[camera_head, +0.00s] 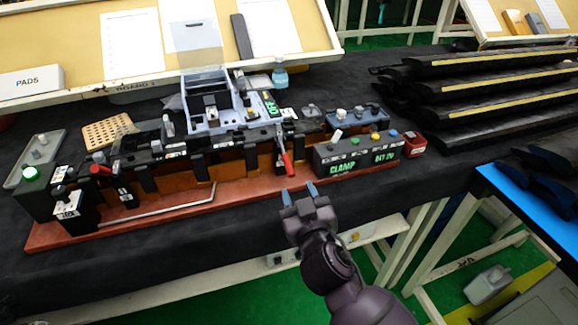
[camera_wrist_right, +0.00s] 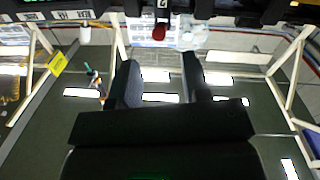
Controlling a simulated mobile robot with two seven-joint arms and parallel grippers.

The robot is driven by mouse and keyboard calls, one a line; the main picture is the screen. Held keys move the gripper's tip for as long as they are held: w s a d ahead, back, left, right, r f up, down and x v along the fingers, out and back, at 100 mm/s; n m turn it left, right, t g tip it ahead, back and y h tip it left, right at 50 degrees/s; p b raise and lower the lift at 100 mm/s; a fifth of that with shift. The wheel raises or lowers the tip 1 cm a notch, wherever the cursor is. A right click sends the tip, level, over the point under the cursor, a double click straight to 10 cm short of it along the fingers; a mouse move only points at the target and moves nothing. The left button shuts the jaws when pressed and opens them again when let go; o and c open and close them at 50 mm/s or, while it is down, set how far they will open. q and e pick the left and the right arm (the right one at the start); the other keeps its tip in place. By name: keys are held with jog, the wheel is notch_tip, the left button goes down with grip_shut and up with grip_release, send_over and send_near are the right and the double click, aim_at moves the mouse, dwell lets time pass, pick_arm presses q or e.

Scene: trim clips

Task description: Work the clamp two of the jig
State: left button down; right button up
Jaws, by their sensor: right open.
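The jig is a long row of black blocks and brown parts on a reddish base (camera_head: 200,210). A clamp with a red handle (camera_head: 287,163) stands near its right end, the handle pointing down toward the front. Another red-handled clamp (camera_head: 101,169) is at the left end. I cannot read which one is numbered two. My right gripper (camera_head: 299,191) is open and empty, just in front of and below the right red handle, apart from it. In the right wrist view a red handle end (camera_wrist_right: 160,32) shows beyond the open fingers (camera_wrist_right: 160,75). My left gripper is out of view.
A dark control box (camera_head: 358,156) with green CLAMP lettering stands right of the clamp. A red block (camera_head: 414,145) is beside it. A green-lit button box (camera_head: 31,176) is at the far left. Black trim strips (camera_head: 490,90) are stacked at right. The front table edge is clear.

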aim_at(292, 176)
jog(key=x, duration=0.8)
jog(key=shift+w, duration=0.15)
jog(key=shift+c, duration=0.2)
grip_shut()
